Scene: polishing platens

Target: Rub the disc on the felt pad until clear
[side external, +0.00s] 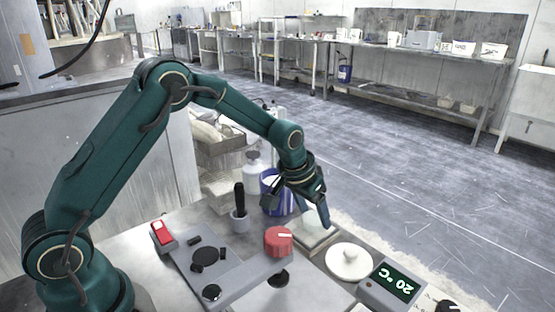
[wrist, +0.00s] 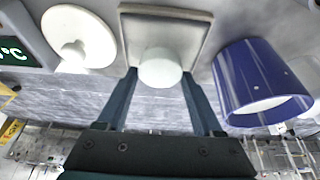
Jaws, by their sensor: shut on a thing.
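My gripper (side external: 325,222) points down over the square pale felt pad (side external: 310,243) in the side view. In the wrist view, its two fingers (wrist: 159,76) are shut on a small round white disc (wrist: 160,66). The disc overlaps the near edge of the grey-rimmed felt pad (wrist: 165,32); I cannot tell whether it touches the pad. The fingers hide the held disc in the side view, and its underside does not show.
A white round piece with a knob (side external: 349,262) stands right of the pad, beside a 20 °C display box (side external: 392,284). A blue container (side external: 273,194) stands behind.

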